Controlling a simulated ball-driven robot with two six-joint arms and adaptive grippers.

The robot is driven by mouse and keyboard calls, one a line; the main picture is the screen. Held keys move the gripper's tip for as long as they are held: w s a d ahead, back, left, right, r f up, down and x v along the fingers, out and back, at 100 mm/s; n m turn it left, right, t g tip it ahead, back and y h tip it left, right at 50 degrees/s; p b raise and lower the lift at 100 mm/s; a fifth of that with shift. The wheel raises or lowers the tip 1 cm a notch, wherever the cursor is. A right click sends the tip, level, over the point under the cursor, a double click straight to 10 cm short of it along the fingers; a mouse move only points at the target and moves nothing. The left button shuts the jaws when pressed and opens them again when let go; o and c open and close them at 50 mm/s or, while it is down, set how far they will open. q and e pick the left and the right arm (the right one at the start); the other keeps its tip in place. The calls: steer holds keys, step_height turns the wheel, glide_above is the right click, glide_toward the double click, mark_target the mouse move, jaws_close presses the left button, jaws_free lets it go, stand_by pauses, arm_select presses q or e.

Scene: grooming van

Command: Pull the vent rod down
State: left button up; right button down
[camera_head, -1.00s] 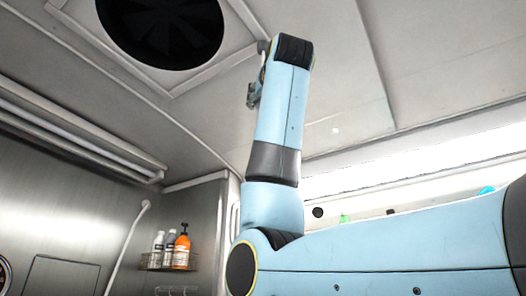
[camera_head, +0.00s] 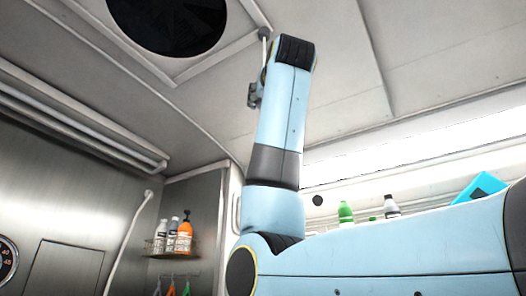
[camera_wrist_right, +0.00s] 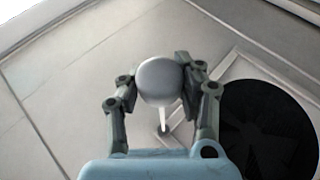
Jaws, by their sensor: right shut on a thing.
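The vent rod (camera_head: 264,50) is a thin pale rod hanging from the corner of the ceiling vent frame; its lower part is hidden behind my right arm in the head view. In the right wrist view, a round grey knob (camera_wrist_right: 159,80) sits at the rod's near end, and the thin rod (camera_wrist_right: 162,118) runs from it to the ceiling. My right gripper (camera_head: 256,92) is shut on the knob, with a finger on each side of it in the right wrist view (camera_wrist_right: 157,84). My left gripper is not in view.
The dark round vent fan (camera_head: 168,18) is in the ceiling beside the rod. A wall rack (camera_head: 168,247) with several bottles stands lower left. Bottles (camera_head: 346,211) and a blue item (camera_head: 480,187) show behind my arm. The air around the gripper looks clear.

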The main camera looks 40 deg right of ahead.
steer(key=shift+f, duration=0.2)
steer(key=c, duration=1.3)
jaws_free()
steer(key=shift+c, duration=0.2)
steer(key=o, duration=0.5)
steer(key=shift+s+a+r, duration=0.1)
steer(key=v, duration=1.2)
